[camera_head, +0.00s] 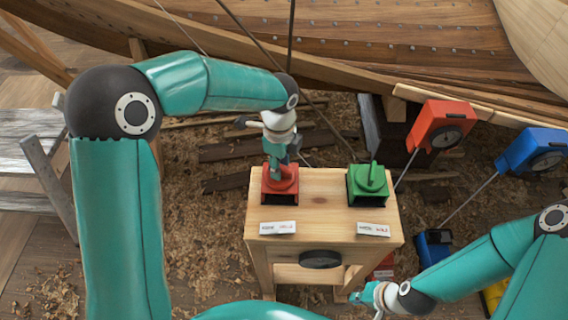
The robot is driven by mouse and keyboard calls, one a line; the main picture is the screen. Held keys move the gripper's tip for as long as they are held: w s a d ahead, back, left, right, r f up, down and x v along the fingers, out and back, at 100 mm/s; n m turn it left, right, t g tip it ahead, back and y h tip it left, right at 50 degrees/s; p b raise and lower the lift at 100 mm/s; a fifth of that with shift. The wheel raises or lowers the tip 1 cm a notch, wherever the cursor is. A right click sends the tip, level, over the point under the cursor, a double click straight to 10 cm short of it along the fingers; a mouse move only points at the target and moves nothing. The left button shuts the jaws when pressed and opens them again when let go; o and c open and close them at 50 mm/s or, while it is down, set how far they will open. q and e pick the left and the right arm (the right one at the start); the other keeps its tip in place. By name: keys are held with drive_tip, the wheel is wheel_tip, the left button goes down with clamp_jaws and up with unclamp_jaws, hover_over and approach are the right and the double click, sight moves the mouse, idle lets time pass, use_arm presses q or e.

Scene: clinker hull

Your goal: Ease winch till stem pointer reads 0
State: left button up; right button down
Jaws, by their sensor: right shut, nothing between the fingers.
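A red winch (280,187) sits on the left of a wooden stand and a green winch (368,184) with an upright handle sits on the right. White labels (278,228) lie in front of each; I cannot read them surely. My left gripper (275,168) points down onto the red winch and hides its handle; I cannot tell whether its fingers are closed on it. My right gripper (366,298) is shut and empty, low beside the stand. A red gauge box (436,124) and a blue gauge box (533,150) have dark dials, too small to read.
The wooden stand (325,205) has a dark round disc (320,259) on its front. The plank hull (400,40) crosses the top. Lines run down from the gauge boxes, one to a blue block (434,248). Grey planks (25,150) stand at left. Shavings cover the floor.

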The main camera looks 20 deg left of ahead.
use_arm(q)
clamp_jaws()
drive_tip(key=shift+d, duration=0.3)
drive_tip(key=shift+a, duration=0.2)
drive_tip(key=shift+w+n, duration=0.1)
drive_tip(key=shift+n, duration=0.3)
drive_tip(key=n+b, duration=0.1)
drive_tip(key=n, duration=0.2)
drive_tip(key=shift+a+r+b, duration=0.1)
drive_tip(key=shift+b, duration=0.2)
drive_tip(key=n+b, duration=0.1)
drive_tip(key=n, duration=0.5)
drive_tip(key=shift+w+n+b, duration=0.1)
drive_tip(key=shift+n+b, duration=0.2)
drive_tip(key=shift+r, duration=0.1)
